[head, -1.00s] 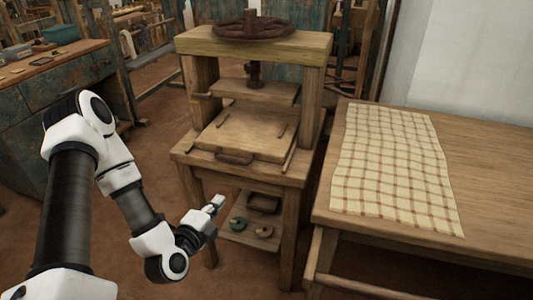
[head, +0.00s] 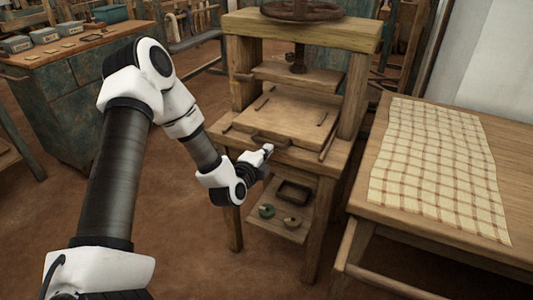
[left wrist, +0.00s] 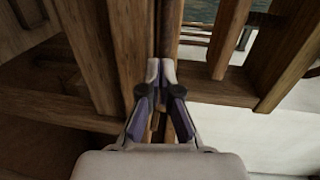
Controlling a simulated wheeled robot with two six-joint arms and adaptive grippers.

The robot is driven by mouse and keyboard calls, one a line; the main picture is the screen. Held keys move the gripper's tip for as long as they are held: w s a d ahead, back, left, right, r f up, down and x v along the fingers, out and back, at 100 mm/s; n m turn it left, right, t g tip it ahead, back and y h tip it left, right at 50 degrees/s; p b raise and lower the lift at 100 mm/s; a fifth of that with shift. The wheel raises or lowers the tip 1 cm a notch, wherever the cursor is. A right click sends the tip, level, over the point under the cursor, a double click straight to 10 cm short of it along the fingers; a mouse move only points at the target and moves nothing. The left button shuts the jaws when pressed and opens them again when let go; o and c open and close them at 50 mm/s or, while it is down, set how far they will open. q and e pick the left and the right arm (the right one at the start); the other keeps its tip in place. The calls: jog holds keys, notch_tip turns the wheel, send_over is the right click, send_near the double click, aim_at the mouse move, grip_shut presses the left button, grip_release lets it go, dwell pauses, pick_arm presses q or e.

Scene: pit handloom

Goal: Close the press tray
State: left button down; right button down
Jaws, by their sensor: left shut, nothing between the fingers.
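The wooden press stands in the middle of the head view. Its press tray (head: 290,116) is a pale flat board lying on the bed under the raised pressing plate (head: 300,77), with its front near the front edge of the bed. A dark handle (head: 262,139) is on the tray's front. My left gripper (head: 268,150) is shut and empty, just in front of and slightly below the handle; I cannot tell whether it touches. In the left wrist view its closed fingers (left wrist: 160,72) point at brown wooden parts. My right gripper is not in view.
A table (head: 375,215) with a checked cloth (head: 440,165) stands close to the press's right. A shelf under the press holds a dark box (head: 294,192) and small round items. A workbench (head: 70,115) is at the left. Floor is clear in front.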

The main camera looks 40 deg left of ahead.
pick_arm(q)
jog(key=shift+w+r, duration=0.1)
jog(key=shift+w, duration=0.05)
jog(key=x, duration=0.1)
jog(key=p+x, duration=0.1)
jog(key=x, duration=0.1)
jog(key=p+x, duration=0.1)
jog(key=shift+w+a+r, duration=0.1)
jog(key=shift+w+r, duration=0.15)
jog(key=shift+w, duration=0.15)
